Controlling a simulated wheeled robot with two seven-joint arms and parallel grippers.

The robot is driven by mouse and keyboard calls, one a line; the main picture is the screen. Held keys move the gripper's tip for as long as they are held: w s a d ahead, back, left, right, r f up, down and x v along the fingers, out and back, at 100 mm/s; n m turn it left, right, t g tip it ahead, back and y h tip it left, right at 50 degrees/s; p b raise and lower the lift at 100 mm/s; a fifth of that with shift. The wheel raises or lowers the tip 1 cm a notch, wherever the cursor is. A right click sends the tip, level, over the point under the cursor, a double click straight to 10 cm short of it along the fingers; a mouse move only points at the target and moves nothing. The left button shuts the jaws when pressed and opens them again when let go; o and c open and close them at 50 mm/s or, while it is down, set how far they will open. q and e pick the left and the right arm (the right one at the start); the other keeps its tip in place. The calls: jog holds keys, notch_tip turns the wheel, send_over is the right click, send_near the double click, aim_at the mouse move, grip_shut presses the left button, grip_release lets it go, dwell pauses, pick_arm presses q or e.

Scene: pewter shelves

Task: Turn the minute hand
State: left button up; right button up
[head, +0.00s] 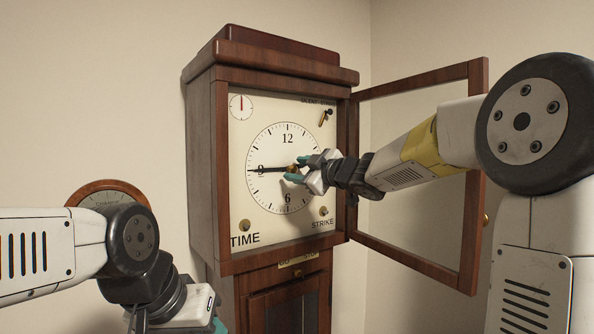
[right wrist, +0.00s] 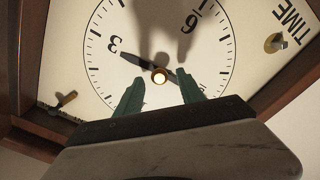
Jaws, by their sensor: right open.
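The clock dial (head: 268,190) is white with black numerals, inside a dark wooden case. The minute hand (head: 265,170) is a long dark hand pointing left toward the 9. A round brass centre knob (right wrist: 160,75) shows in the right wrist view, where a short dark hand (right wrist: 136,60) points near the 3. My right gripper (head: 299,168) is open in front of the dial centre. In the right wrist view its teal fingers (right wrist: 160,92) are apart, just below the knob, and the right finger hides part of the minute hand. My left gripper (head: 190,316) is low, its fingers mostly cut off.
The glass door (head: 474,235) stands open to the right, with my right arm in front of it. The brass TIME knob (head: 244,225) and STRIKE knob (head: 323,211) sit at the lower dial corners. A round wooden-rimmed instrument (head: 103,187) is at left, behind my left arm.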

jog(key=shift+w+a, duration=0.2)
jog(key=shift+w, duration=0.15)
grip_shut()
dwell(1.2)
